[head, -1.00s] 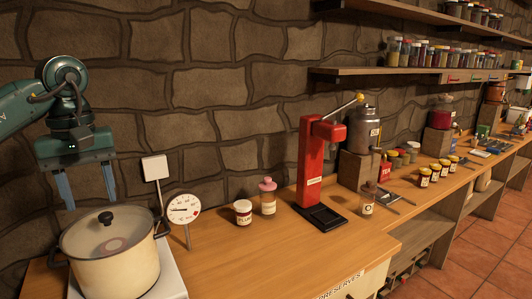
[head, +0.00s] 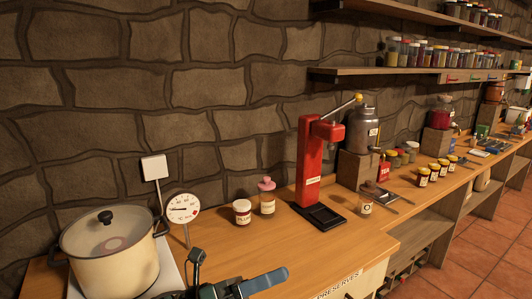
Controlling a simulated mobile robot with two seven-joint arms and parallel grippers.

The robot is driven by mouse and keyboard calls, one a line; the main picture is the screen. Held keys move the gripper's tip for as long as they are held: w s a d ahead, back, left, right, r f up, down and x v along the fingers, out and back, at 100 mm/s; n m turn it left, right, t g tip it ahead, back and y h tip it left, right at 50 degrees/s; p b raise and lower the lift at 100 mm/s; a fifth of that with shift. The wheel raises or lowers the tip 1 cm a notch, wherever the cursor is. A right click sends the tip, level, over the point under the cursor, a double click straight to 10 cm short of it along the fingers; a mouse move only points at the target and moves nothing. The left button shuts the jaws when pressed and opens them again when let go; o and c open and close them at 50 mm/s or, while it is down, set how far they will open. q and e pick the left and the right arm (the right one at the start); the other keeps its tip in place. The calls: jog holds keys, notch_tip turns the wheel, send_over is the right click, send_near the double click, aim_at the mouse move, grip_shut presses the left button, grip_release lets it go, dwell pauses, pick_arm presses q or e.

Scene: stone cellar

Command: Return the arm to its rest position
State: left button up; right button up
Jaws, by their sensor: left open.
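My left gripper (head: 240,285) shows only in part at the bottom edge of the head view, in front of the counter's near edge. A blue-grey finger-like bar points right, and a dark bent part stands up beside it. The jaws are open, and I see nothing held in them. The rest of the left arm is mostly out of frame. My right gripper is not in view.
A lidded cream pot (head: 110,250) stands on the left of the wooden counter (head: 245,245), with a dial thermometer (head: 183,207) beside it. A plum jar (head: 242,212), a pink-capped bottle (head: 267,197) and a red press (head: 309,165) stand farther right.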

pick_arm(q)
jog(key=a+f+n+t+y, duration=0.4)
jog(key=f+n+t+y, duration=0.25)
jog(key=n, duration=0.75)
jog(key=a+f+n+t+y, duration=0.4)
jog(key=f+n+t+y, duration=0.3)
jog(key=n, duration=0.6)
jog(key=s+a+f+n+g+y, duration=0.2)
jog(key=s+f+n, duration=0.4)
jog(key=f, duration=0.3)
jog(key=s+a+f+n+g+y, duration=0.3)
jog(key=s+a+f+n+g, duration=0.2)
jog(key=s+a+f+n, duration=0.1)
notch_tip(320, 180, down, 3)
jog(key=shift+s+r+n, duration=0.15)
jog(key=shift+s+n, duration=0.45)
jog(key=shift+s, duration=0.45)
